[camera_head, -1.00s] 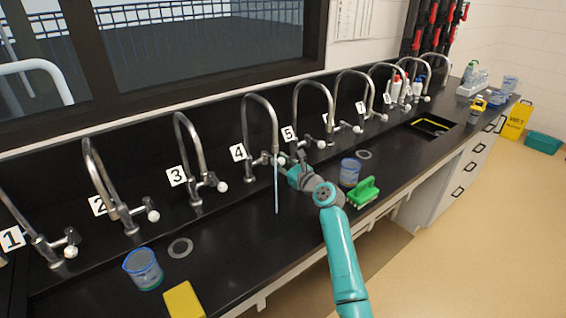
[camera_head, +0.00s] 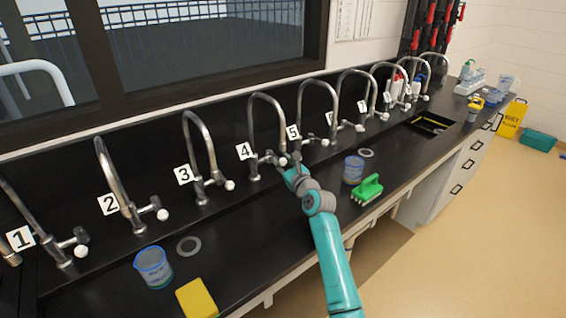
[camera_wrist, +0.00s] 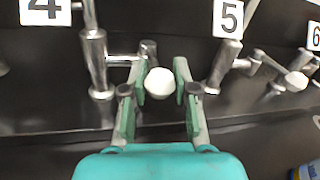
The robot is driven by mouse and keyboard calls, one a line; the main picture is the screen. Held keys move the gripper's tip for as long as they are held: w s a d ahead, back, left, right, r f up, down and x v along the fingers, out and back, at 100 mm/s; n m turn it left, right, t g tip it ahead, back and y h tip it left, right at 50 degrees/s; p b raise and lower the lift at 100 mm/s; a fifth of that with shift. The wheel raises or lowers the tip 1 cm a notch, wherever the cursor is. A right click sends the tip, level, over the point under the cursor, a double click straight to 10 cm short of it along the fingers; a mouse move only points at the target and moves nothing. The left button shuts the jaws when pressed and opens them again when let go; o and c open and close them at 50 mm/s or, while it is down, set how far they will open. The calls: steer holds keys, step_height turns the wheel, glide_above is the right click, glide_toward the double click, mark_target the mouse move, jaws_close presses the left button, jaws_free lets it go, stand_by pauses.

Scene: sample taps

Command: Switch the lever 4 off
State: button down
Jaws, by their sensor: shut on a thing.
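Tap 4 (camera_head: 254,130) is a tall curved metal tap beside the label 4 (camera_head: 245,151), and no water shows under its spout. Its lever (camera_wrist: 128,60) reaches right from the post (camera_wrist: 95,65) in the wrist view and ends in a white ball knob (camera_wrist: 160,84). My gripper (camera_wrist: 158,72) has one green finger on each side of this knob and is shut on it. In the head view the knob (camera_head: 283,161) shows just beyond my gripper (camera_head: 287,168), whose fingertips are too small to make out.
Tap 5 (camera_wrist: 226,62) stands close on the right. A blue-rimmed beaker (camera_head: 353,170) and a green brush (camera_head: 367,189) are on the black counter right of my arm. Another beaker (camera_head: 153,267) and a yellow sponge (camera_head: 196,299) lie at the left front.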

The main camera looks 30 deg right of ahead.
steer(key=shift+a, duration=0.1)
steer(key=c, duration=0.9)
jaws_free()
steer(key=shift+o, duration=0.2)
steer(key=s+a, duration=0.1)
steer(key=s, duration=1.1)
steer(key=shift+a, duration=0.1)
